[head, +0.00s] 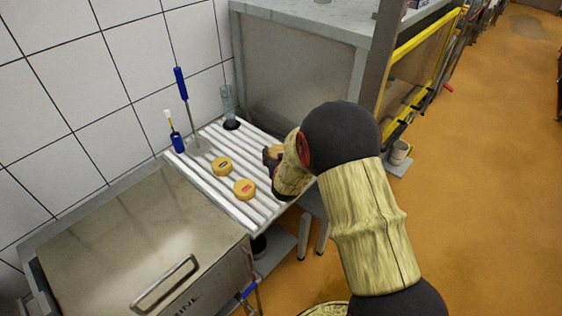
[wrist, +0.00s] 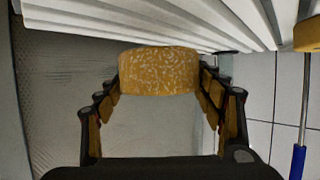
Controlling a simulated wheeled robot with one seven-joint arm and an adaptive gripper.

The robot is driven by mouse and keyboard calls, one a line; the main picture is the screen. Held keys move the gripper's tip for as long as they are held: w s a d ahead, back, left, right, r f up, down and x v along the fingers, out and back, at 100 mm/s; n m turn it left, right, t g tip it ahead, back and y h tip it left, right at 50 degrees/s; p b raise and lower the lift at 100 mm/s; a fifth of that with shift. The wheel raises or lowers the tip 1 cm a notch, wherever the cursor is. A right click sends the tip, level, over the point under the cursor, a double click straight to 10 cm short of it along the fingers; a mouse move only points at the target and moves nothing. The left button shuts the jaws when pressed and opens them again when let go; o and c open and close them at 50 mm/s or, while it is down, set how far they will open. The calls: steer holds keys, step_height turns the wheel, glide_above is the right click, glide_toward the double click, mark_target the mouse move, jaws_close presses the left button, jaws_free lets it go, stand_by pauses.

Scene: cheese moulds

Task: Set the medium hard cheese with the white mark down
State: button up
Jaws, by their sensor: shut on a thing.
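My gripper (wrist: 160,78) is shut on a round yellow-orange cheese (wrist: 158,72) with a pale speckled rind, held between its two fingers in the wrist view. No white mark shows on the side I see. In the head view my gripper (head: 271,157) is at the right side of the white ribbed drain table (head: 262,206), mostly hidden by my arm. Only a little of the held cheese shows there. In the wrist view the ribbed surface (wrist: 190,20) is close by the cheese; I cannot tell whether they touch.
Two cheeses stand on the ribs, one with a dark mark (head: 222,165) and one with a red mark (head: 244,189). A blue-handled tool (head: 183,90), a small blue brush (head: 177,142) and a clear cylinder (head: 228,103) stand along the back. A steel vat (head: 140,235) is at front left.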

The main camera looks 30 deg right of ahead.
steer(key=shift+w+d+f+b, duration=0.15)
steer(key=shift+f+b, duration=0.25)
steer(key=shift+f, duration=0.55)
steer(key=shift+w+d+f+b, duration=0.1)
steer(key=shift+f+b, duration=0.25)
steer(key=shift+f, duration=0.55)
steer(key=shift+f, duration=0.2)
steer(key=o, duration=1.1)
steer(key=shift+s, duration=0.1)
